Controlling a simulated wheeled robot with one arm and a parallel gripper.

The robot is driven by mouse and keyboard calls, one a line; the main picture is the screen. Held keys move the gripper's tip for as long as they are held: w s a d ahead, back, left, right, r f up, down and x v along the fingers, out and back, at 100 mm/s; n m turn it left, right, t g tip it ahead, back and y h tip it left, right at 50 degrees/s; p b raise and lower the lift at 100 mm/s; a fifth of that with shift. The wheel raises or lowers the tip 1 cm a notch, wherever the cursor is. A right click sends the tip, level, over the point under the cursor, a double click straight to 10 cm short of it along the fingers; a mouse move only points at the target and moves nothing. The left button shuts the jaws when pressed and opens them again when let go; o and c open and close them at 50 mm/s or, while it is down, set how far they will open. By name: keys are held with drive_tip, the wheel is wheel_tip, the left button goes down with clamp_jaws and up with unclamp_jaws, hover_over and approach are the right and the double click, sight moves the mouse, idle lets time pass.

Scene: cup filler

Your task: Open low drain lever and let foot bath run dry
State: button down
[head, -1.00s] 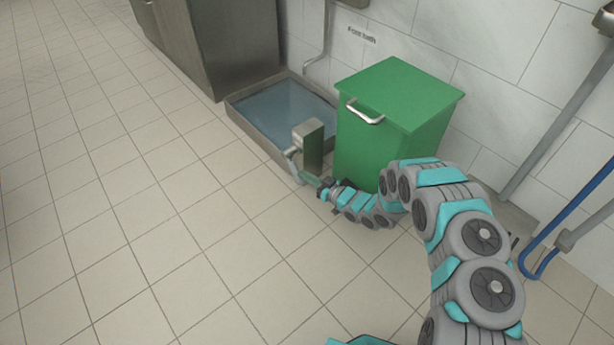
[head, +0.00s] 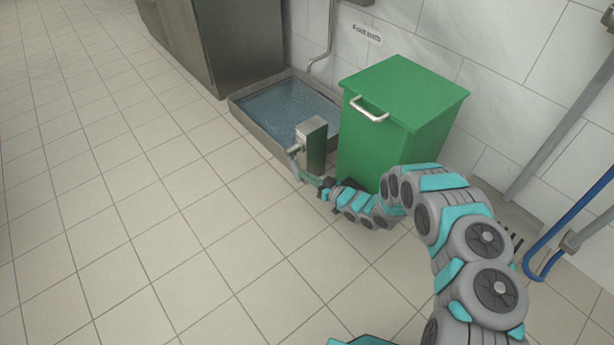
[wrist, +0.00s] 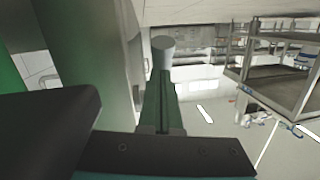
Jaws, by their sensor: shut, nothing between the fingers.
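The foot bath (head: 236,108) is a low metal basin on the floor by the wall, with bluish, rippled water in it. A square metal post (head: 313,143) stands at its near right corner. The grey drain lever (head: 294,160) hangs low on the post's left side, pointing down towards the floor. My gripper (head: 309,179) is low beside the lever's lower end; contact cannot be told. In the wrist view its green fingers (wrist: 161,100) are together and empty. A pale round-ended cylinder (wrist: 163,52), perhaps part of the lever, shows just beyond their tips.
A green bin (head: 390,125) with a metal handle stands right of the post, close to my arm. A tall metal cabinet (head: 225,45) stands behind the bath. A blue hose (head: 570,235) is at the right wall. Tiled floor (head: 150,210) on the left is clear.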

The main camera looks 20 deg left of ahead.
drive_tip(key=f+v, duration=0.1)
drive_tip(key=v, duration=0.5)
drive_tip(key=s+a+r+n+h+p, duration=0.1)
drive_tip(key=s+a+r+n+h, duration=0.2)
drive_tip(key=s+n, duration=0.55)
drive_tip(key=w+d+r+n+t+h, duration=0.2)
drive_tip(key=d+r+n+h, duration=0.25)
drive_tip(key=n, duration=0.45)
drive_tip(key=a+r+x, duration=0.1)
drive_tip(key=x, duration=1.1)
drive_tip(key=shift+a+m+y+b, duration=0.2)
drive_tip(key=shift+m+y+b, duration=0.15)
drive_tip(key=shift+y, duration=0.1)
drive_tip(key=shift+w+f, duration=0.15)
